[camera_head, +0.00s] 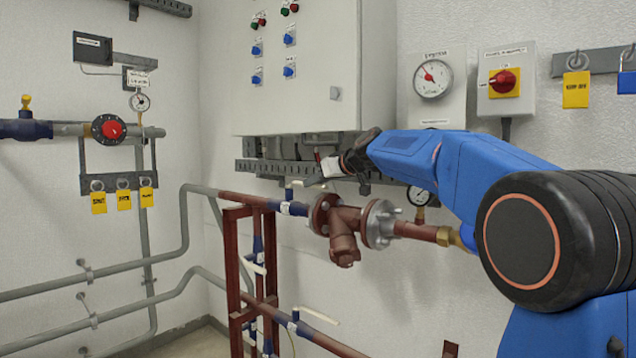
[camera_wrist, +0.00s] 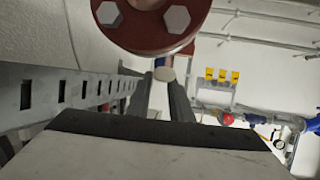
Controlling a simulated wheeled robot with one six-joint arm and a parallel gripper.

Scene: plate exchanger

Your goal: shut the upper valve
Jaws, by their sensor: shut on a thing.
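The upper valve (camera_head: 292,208) is a blue-bodied valve on the brown upper pipe, left of the flanged strainer. Its pale lever (camera_head: 301,184) stands above the body and points right, roughly along the pipe. My gripper (camera_head: 328,174) is above the strainer at the lever's right end. In the wrist view, my gripper's two dark fingers (camera_wrist: 163,96) are shut on the lever, whose pale rounded end (camera_wrist: 164,74) shows between them. A bit of blue shows behind it. The exact contact is hard to see in the head view.
The brown strainer (camera_head: 344,232) and its grey flange (camera_head: 380,224) are just below my gripper; a flange (camera_wrist: 150,18) is close in the wrist view. A slotted grey tray (camera_head: 262,169) runs behind under the cabinet (camera_head: 295,75). A lower valve lever (camera_head: 318,315) is further down.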

